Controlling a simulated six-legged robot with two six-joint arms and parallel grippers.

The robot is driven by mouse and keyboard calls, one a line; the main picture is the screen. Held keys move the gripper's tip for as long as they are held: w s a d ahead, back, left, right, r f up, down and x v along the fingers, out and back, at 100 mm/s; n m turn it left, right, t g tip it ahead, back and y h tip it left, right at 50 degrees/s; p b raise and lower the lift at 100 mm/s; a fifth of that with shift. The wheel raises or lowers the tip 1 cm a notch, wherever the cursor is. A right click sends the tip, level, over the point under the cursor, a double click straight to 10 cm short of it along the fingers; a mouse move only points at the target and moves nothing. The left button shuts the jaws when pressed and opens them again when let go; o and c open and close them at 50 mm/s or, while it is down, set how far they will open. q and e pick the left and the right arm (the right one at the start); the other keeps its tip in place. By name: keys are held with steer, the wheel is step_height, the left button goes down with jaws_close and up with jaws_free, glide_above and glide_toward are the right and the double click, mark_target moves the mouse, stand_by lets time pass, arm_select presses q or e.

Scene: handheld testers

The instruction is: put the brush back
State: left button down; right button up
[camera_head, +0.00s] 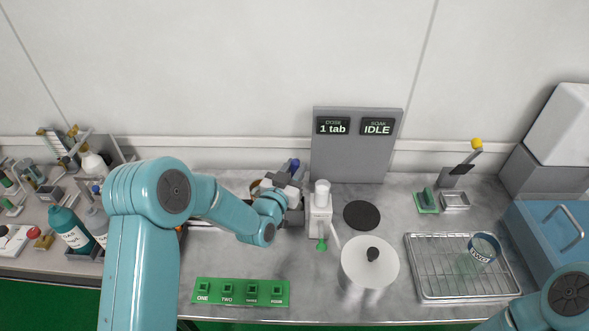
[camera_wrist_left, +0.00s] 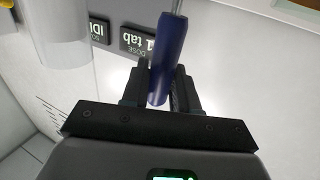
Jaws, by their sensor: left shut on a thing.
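My left gripper (camera_head: 292,190) is shut on the blue handle of the brush (camera_head: 294,166), near the left side of the white dispenser. In the left wrist view the blue handle of the brush (camera_wrist_left: 162,62) stands between the two fingers of my left gripper (camera_wrist_left: 158,88). A thin metal shaft runs from the handle out of the top of that view; the bristles do not show. My left arm hides part of the bench around and below the brush. Only part of my right arm shows at the lower right, without its gripper.
A white dispenser (camera_head: 320,210) and a grey display panel (camera_head: 350,160) stand beside the gripper. A white lidded pot (camera_head: 369,268), a dark round pad (camera_head: 361,215), a wire rack (camera_head: 430,279) with a glass beaker (camera_head: 480,252) and a green numbered strip (camera_head: 241,292) are on the bench.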

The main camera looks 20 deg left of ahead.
arm_select(q)
steer(key=c, duration=0.9)
jaws_free()
steer(key=shift+w+f, duration=0.1)
steer(key=shift+f, duration=0.05)
steer(key=shift+o, duration=0.2)
steer(key=shift+r+p, duration=0.35)
steer(key=shift+p, duration=0.05)
steer(key=s+a+b, duration=0.1)
steer(key=s+b, duration=0.2)
steer(key=s, duration=0.9)
steer(key=shift+a, duration=0.2)
